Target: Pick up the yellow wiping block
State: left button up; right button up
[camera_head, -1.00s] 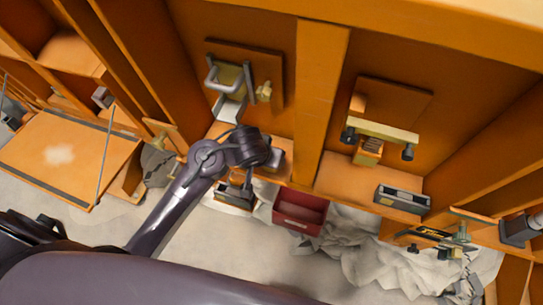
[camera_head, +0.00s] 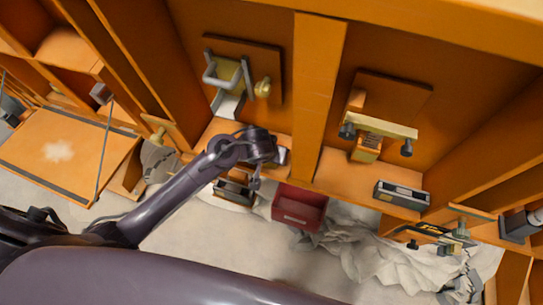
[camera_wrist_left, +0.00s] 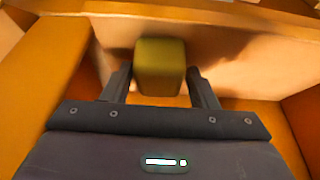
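The yellow wiping block (camera_wrist_left: 160,66) shows in the left wrist view as an olive-yellow block, upright in the picture. My left gripper (camera_wrist_left: 159,75) has its two dark fingers apart, one on each side of the block, with narrow gaps visible. Whether the fingers reach far enough along the block is hard to tell. In the head view my left wrist (camera_head: 262,146) is over the lower ledge of the left orange bay, and my arm hides the fingertips and the block there. My right gripper is in neither view.
A grey bracket (camera_head: 212,75) and a yellow knob (camera_head: 263,87) are on the panel above my wrist. A red open bin (camera_head: 300,207) stands just below right. An orange post (camera_head: 318,95) divides the bays. A grey-black box (camera_head: 402,195) lies on the right ledge.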

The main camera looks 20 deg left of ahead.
pick_arm(q)
jog(key=c, duration=0.7)
jog(key=shift+s+d+r, duration=0.1)
jog(key=shift+r, duration=0.05)
notch_tip(320, 180, up, 7)
jog(key=shift+s+r, duration=0.1)
jog(key=shift+s, duration=0.05)
jog(key=shift+s+a+f+b, duration=0.15)
jog(key=shift+s+b, duration=0.3)
jog(key=shift+s, duration=2.8)
jog(key=shift+s+a+b, duration=0.1)
jog(key=shift+s+b, duration=0.4)
jog(key=shift+s, duration=2.75)
jog(key=shift+s+a+f+b, duration=0.15)
jog(key=shift+s+b, duration=0.3)
jog(key=shift+s, duration=2.8)
